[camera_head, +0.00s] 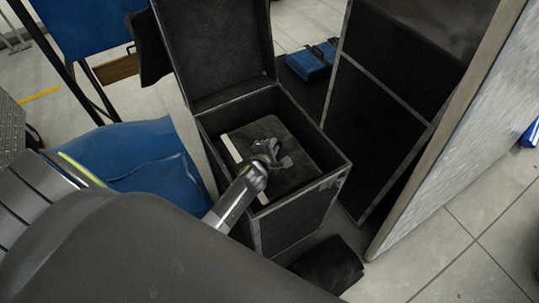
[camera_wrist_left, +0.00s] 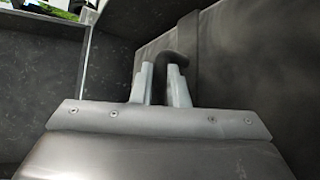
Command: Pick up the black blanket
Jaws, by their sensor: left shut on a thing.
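The black blanket (camera_head: 296,172) looks like a dark folded bundle inside an open black case (camera_head: 290,228). My left gripper (camera_head: 268,153) reaches into the case from the lower left, over the bundle. In the left wrist view, the two pale fingers of my left gripper (camera_wrist_left: 161,82) are shut on a dark curved fold (camera_wrist_left: 172,57) that rises from the dark surface of the blanket (camera_wrist_left: 245,75). The underside of the bundle is hidden. My right gripper is not in view.
The case's raised lid (camera_head: 215,50) stands behind the opening, and its walls surround the bundle closely. A tall black panel (camera_head: 385,120) stands to the right. A blue thing (camera_head: 150,160) lies left of the case. A dark cloth-like thing (camera_head: 330,267) is on the floor in front.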

